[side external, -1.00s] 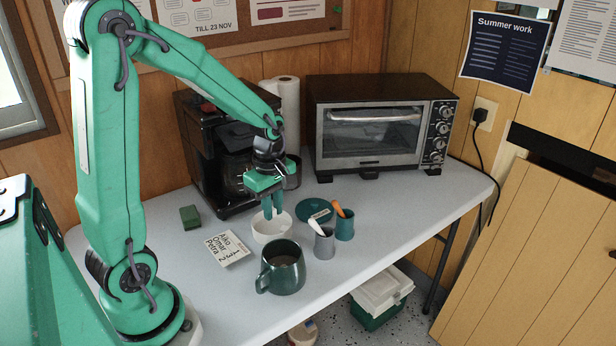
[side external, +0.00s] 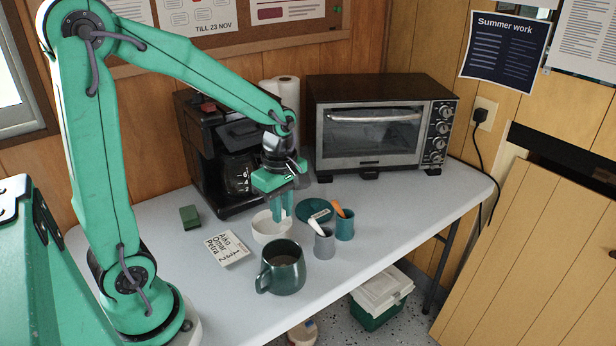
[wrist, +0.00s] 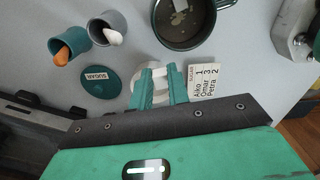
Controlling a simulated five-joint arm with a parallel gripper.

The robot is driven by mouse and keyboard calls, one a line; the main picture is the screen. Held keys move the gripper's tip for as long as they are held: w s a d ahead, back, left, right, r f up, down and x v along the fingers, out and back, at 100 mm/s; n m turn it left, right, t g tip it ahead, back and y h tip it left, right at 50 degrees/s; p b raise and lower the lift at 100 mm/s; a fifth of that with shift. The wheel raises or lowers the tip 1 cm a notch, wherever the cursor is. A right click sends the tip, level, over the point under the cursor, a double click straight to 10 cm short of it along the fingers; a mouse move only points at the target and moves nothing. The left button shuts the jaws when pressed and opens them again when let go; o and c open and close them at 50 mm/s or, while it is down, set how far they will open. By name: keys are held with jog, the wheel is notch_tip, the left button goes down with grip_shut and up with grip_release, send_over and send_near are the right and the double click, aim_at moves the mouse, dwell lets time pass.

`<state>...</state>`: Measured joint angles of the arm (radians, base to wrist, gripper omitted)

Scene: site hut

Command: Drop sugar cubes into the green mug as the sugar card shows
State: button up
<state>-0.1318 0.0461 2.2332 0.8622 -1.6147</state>
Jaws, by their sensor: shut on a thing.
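The green mug (side external: 282,268) stands upright near the front of the table and holds dark liquid. It also shows at the top of the wrist view (wrist: 184,40), with pale patches inside that could be cubes or reflections. The white bowl (side external: 258,233) is behind it. My gripper (side external: 281,216) points down at the bowl. In the wrist view, my gripper (wrist: 159,72) is shut on a small pale thing, likely a sugar cube, mostly hidden by the fingers. The sugar card (wrist: 205,80) reads Aiko 1, Omar 3, Petra 2.
A teal lid labelled SUGAR (wrist: 98,86) lies beside the bowl. A grey cup (side external: 324,245) and a teal cup (side external: 345,226) stand to the right. A green block (side external: 190,216), coffee maker (side external: 205,150) and toaster oven (side external: 370,135) are further back. The right table end is clear.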

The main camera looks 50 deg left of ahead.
jog(key=s+d+r, duration=0.3)
jog(key=d+r, duration=0.4)
jog(key=shift+s+d, duration=0.15)
jog(key=shift+d, duration=0.15)
jog(key=shift+f, duration=2.95)
jog(key=o, duration=0.7)
